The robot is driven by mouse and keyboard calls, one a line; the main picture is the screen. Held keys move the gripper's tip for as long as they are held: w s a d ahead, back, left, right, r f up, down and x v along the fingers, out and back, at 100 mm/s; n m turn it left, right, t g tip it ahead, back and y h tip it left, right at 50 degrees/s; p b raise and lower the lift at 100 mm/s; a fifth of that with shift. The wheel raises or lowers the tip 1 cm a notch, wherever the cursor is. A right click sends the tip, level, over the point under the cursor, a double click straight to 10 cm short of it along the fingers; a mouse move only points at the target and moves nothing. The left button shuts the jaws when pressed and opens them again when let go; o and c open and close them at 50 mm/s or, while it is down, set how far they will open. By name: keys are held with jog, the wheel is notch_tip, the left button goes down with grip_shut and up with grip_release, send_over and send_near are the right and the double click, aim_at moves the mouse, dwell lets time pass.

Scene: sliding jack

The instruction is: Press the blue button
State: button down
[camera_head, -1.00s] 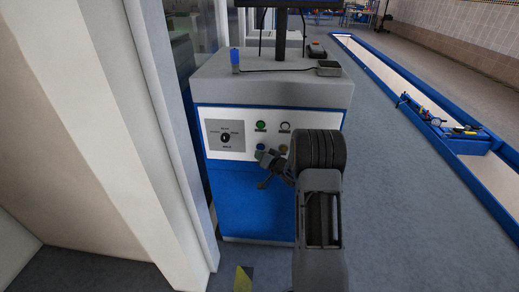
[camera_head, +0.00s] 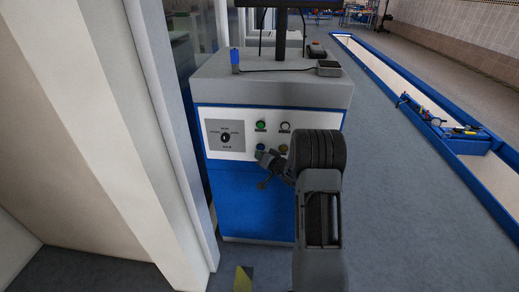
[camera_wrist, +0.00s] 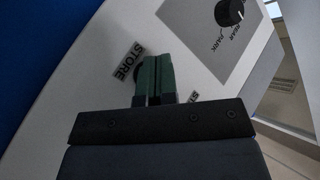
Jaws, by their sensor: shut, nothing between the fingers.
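The blue button (camera_head: 261,147) is small and sits low on the white front panel of the cabinet, below the green button. My gripper (camera_head: 263,158) is in front of the panel, just beside and below the blue button in the head view. In the wrist view the closed fingers (camera_wrist: 153,76) point at the panel between two STORE labels. A dark round edge shows beside the left finger, mostly hidden; I cannot tell its colour. I cannot tell whether the fingertips touch the button.
The panel also has a green button (camera_head: 261,126), a white button (camera_head: 285,127) and a rotary knob on a grey plate (camera_head: 225,136). A pale wall edge (camera_head: 170,150) stands close on the left. Open floor (camera_head: 410,200) lies on the right.

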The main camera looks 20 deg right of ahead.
jog(key=shift+w+d, duration=0.4)
jog(key=shift+w, duration=0.3)
dwell(1.0)
jog(key=shift+s+a, duration=0.1)
jog(key=shift+s, duration=0.05)
jog(key=shift+s+a, duration=0.3)
jog(key=shift+s, duration=0.3)
dwell(0.3)
jog(key=shift+s+a, duration=0.4)
jog(key=shift+s, duration=0.35)
jog(key=shift+s+a, duration=0.45)
jog(key=shift+s, duration=0.25)
jog(key=shift+s+a, duration=0.4)
jog(key=shift+s, duration=0.35)
